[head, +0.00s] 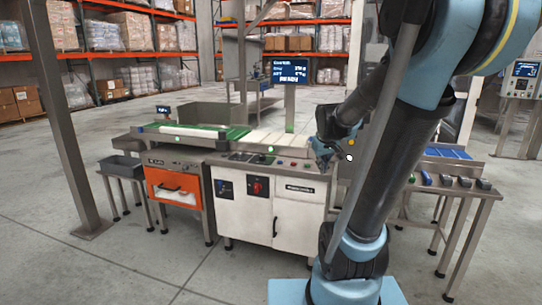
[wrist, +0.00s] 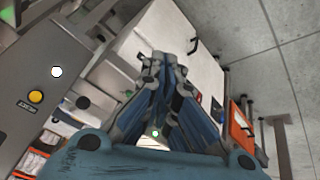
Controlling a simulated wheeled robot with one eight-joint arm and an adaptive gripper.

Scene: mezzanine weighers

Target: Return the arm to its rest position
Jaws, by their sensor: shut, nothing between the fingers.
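My arm, blue and dark grey, rises on the right side of the head view and bends down to the left. My gripper (head: 322,158) hangs in front of the right end of the weighing machine, partly hidden by my own arm. In the wrist view my gripper (wrist: 165,62) has its blue fingers drawn together at the tips, with nothing held between them. The white cabinet (wrist: 205,70) of the machine lies beyond the fingers there, tilted in the picture. Whether the gripper touches the machine cannot be told.
The weigher's white cabinet (head: 262,212) and orange-fronted unit (head: 172,188) stand ahead. A grey bin (head: 122,166) is at left, a steel post (head: 70,120) nearer. A side table (head: 468,194) with small items is at right. A display (head: 289,71) stands behind. Open floor lies in front.

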